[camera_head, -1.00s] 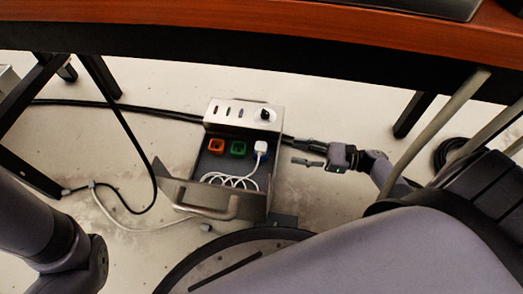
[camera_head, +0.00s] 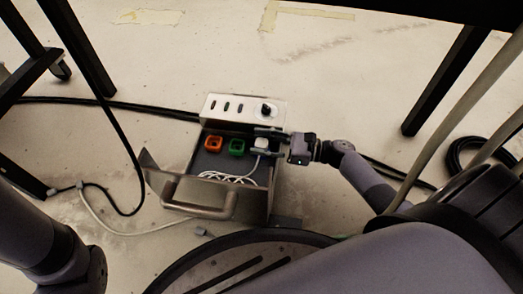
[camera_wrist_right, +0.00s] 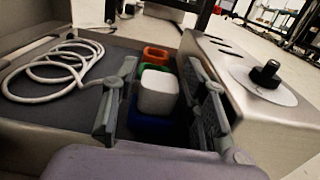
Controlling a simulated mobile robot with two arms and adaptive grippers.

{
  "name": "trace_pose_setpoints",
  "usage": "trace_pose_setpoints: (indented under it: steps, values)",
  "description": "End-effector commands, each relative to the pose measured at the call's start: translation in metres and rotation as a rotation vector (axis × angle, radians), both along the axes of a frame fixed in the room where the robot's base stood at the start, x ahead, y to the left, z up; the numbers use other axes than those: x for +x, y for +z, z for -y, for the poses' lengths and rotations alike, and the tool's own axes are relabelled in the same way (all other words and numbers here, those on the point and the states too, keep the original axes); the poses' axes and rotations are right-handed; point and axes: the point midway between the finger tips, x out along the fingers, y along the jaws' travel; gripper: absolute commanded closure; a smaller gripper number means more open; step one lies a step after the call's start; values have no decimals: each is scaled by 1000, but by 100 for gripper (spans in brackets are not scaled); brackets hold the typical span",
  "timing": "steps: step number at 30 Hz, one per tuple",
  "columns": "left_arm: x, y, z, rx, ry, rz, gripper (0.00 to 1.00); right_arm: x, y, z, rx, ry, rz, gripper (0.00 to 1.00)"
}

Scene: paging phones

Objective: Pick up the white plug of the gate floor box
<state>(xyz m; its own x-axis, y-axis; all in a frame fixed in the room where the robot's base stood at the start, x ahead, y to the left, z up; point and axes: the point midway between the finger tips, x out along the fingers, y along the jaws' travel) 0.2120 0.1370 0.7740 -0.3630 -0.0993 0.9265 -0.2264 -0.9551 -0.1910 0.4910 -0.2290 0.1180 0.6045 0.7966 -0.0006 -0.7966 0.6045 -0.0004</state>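The white plug (camera_head: 262,145) sits in the blue socket (camera_wrist_right: 150,125) at the right end of a row in the open floor box (camera_head: 185,178). In the right wrist view the plug (camera_wrist_right: 158,93) stands between the two fingers of my right gripper (camera_wrist_right: 160,72), with a gap on each side. My right gripper (camera_head: 264,142) is open and reaches in from the right, over the box's side. A white cable (camera_head: 228,179) lies coiled in the box. My left arm shows at the left edge of the head view, but its gripper does not.
An orange socket (camera_head: 213,143) and a green socket (camera_head: 237,147) sit beside the plug. A metal panel (camera_head: 245,104) with slots and a black knob (camera_head: 266,110) rises behind them. The lid's handle (camera_head: 200,205) is in front. Black cables and desk legs surround the box.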

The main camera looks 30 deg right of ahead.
Motion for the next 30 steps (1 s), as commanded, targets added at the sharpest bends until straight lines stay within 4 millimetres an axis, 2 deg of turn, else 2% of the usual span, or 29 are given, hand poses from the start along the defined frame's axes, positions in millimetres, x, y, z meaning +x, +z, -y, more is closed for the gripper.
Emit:
trace_pose_setpoints:
  steps: [7, 24, 30]
  values:
    - [0, 0, 0, 0, 0, -1, 100, 1, 1, -1, 0, 0, -1, 60]
    - [1, 0, 0, 0, 1, -1, 100, 1, 0, -1, 0, -1, -1, 98]
    - [1, 0, 0, 0, 1, -1, 100, 1, 0, -1, 0, -1, -1, 100]
